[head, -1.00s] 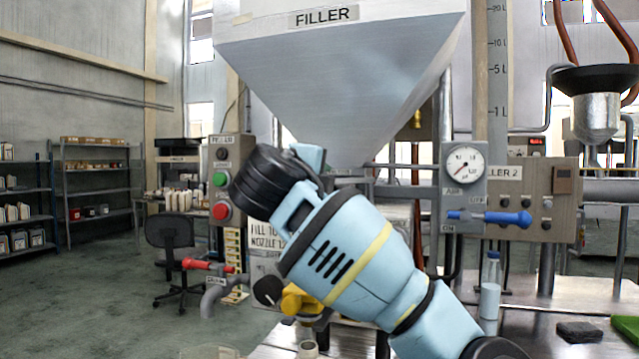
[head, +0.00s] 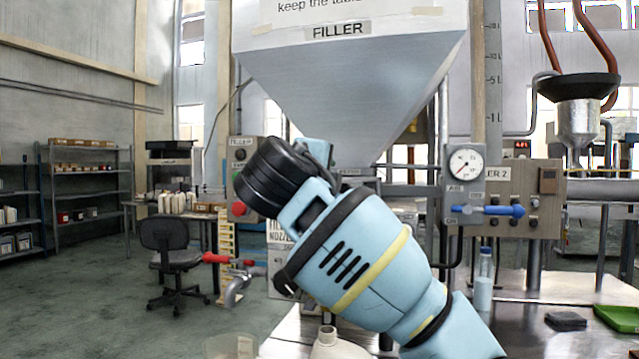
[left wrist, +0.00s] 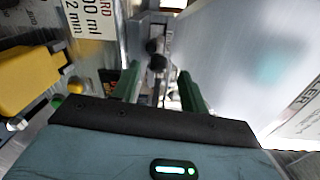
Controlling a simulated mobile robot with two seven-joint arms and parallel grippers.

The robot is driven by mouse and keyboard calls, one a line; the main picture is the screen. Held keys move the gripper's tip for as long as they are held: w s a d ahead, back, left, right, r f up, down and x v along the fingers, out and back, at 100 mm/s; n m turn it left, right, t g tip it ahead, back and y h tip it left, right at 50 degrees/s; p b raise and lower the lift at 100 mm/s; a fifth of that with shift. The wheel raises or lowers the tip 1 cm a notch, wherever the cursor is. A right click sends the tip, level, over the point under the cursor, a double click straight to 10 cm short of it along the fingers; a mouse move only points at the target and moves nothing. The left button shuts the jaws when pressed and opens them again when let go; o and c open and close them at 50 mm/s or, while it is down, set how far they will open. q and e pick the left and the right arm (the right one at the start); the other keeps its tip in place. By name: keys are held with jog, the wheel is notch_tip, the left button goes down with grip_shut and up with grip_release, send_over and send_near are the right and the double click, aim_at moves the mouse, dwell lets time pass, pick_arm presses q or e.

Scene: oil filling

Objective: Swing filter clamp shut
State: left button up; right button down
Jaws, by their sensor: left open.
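The filler hopper (head: 350,85) stands in the middle of the head view, its cone narrowing down behind my light blue arm. In the left wrist view, its pale metal wall (left wrist: 240,50) fills the right side. My left gripper (left wrist: 160,76) has two green fingers standing apart. Between and beyond them is a dark metal fitting (left wrist: 156,50) with black knobs, perhaps the filter clamp; it is small and blurred, and I cannot tell its position or whether the fingers touch it. The arm hides the gripper's fingertips and the clamp area in the head view. My right gripper is not in view.
A pressure gauge (head: 465,164) and a blue valve handle (head: 488,210) sit right of the arm. A red handle (head: 216,258) is left. A bottle (head: 484,280), dark pad (head: 566,320) and green tray (head: 618,318) are on the bench. A yellow part (left wrist: 30,80) is near the gripper.

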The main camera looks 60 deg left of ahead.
pick_arm(q)
jog(key=shift+s+d, duration=0.15)
jog(key=shift+d, duration=0.1)
jog(key=shift+c, duration=0.3)
jog(key=shift+c, duration=1.1)
jog(key=shift+w+d, duration=0.2)
jog(key=shift+w, duration=0.25)
jog(key=shift+c, duration=1.2)
jog(key=shift+w+d+r+n+g+h, duration=0.2)
jog(key=shift+w+d+n+g+h, duration=0.3)
jog(key=shift+w+d+n+g, duration=0.5)
grip_shut()
jog(key=d+r+n+g+y, duration=0.1)
jog(key=d+r+n+g, duration=0.3)
jog(key=d+n+g, duration=0.3)
jog(key=d, duration=0.4)
jog(key=shift+s+g+y, duration=0.2)
jog(key=shift+g+y, duration=0.1)
jog(key=shift+g, duration=0.1)
